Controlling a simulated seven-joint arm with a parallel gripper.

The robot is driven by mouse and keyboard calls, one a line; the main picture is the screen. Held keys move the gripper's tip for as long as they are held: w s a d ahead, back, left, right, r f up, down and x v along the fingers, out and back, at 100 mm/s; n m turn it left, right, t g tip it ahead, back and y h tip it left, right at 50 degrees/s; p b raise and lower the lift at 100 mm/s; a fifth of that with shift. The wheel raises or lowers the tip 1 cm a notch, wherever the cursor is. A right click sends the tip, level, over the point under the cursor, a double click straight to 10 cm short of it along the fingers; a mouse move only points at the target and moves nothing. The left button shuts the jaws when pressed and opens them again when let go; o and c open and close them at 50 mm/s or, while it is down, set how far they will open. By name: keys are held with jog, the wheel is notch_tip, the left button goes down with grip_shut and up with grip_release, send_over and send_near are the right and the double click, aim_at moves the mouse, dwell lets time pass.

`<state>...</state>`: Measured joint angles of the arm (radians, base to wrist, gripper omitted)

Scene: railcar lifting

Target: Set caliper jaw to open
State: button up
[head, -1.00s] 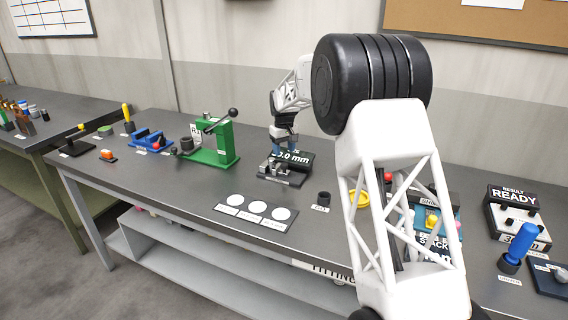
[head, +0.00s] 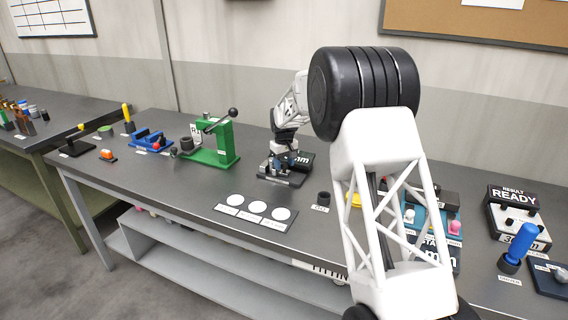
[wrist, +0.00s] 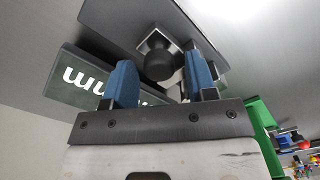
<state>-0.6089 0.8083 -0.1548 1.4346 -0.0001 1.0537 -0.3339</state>
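The caliper is a dark grey device (head: 294,180) on the bench, with a black display (head: 304,160) reading "mm"; the digits are hidden behind my gripper. In the wrist view the display (wrist: 85,80) lies at the left, and a black round knob (wrist: 159,64) on a square metal block (wrist: 147,42) shows near the top. My gripper (head: 277,168) is over the caliper. In the wrist view its two blue fingertips (wrist: 163,72) stand apart, one on each side of the knob, with a visible gap on either side. Whether the caliper jaw is open cannot be told.
A green press (head: 222,142) with a lever stands to the left, and a blue vise (head: 150,138) further left. A white-circle card (head: 256,210) lies in front. A small black cup (head: 323,199) and a "READY" result box (head: 519,220) are to the right.

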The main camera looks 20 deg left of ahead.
grip_shut()
jog(key=shift+d, duration=1.65)
jog(key=shift+o, duration=0.8)
grip_release()
jog(key=shift+r, duration=0.1)
notch_tip(320, 180, up, 8)
jog(key=shift+f, duration=0.2)
jog(key=shift+r, duration=0.1)
